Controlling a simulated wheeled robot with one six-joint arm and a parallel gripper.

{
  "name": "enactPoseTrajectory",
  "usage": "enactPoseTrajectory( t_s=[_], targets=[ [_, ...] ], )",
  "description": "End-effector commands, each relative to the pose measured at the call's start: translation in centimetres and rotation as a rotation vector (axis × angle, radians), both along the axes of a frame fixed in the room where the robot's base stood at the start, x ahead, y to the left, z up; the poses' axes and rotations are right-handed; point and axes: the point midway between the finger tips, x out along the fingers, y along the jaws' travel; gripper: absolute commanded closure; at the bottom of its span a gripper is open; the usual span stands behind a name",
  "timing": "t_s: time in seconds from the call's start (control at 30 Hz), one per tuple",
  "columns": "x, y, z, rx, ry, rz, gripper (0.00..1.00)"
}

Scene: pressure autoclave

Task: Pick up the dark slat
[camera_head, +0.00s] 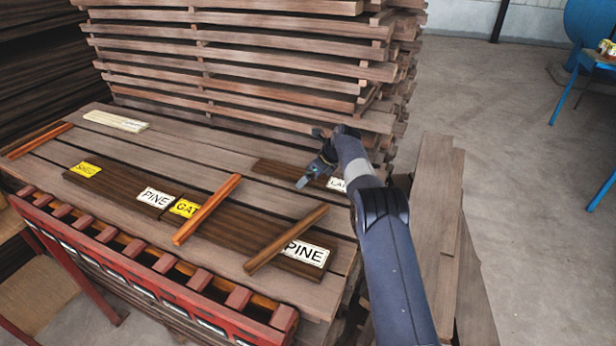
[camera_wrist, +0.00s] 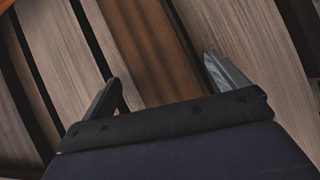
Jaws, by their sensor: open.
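The dark slat (camera_head: 287,240), a narrow brown stick, lies at a slant across a dark board near the right front of the wood stack, beside a PINE label. My gripper (camera_head: 310,178) is above the stack, behind and right of the slat, apart from it and near a dark board with a partly hidden label. In the wrist view my gripper (camera_wrist: 160,70) is open and empty, its two fingers apart. A brown strip of wood passes below and between them; I cannot tell whether it is the slat or a board.
Two orange slats lie on the stack, one in the middle (camera_head: 207,208) and one at far left (camera_head: 40,140). A red rack (camera_head: 150,270) runs along the front. A tall lumber pile (camera_head: 240,55) stands behind.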

Motion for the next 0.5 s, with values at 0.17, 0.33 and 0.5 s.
enactPoseTrajectory(
  t_s=[0.17,0.33,0.5],
  targets=[
    [0.05,0.06,-0.16,0.0,0.0,0.0,0.06],
    [0.04,0.06,-0.15,0.0,0.0,0.0,0.13],
    [0.04,0.05,-0.14,0.0,0.0,0.0,0.27]
  ],
)
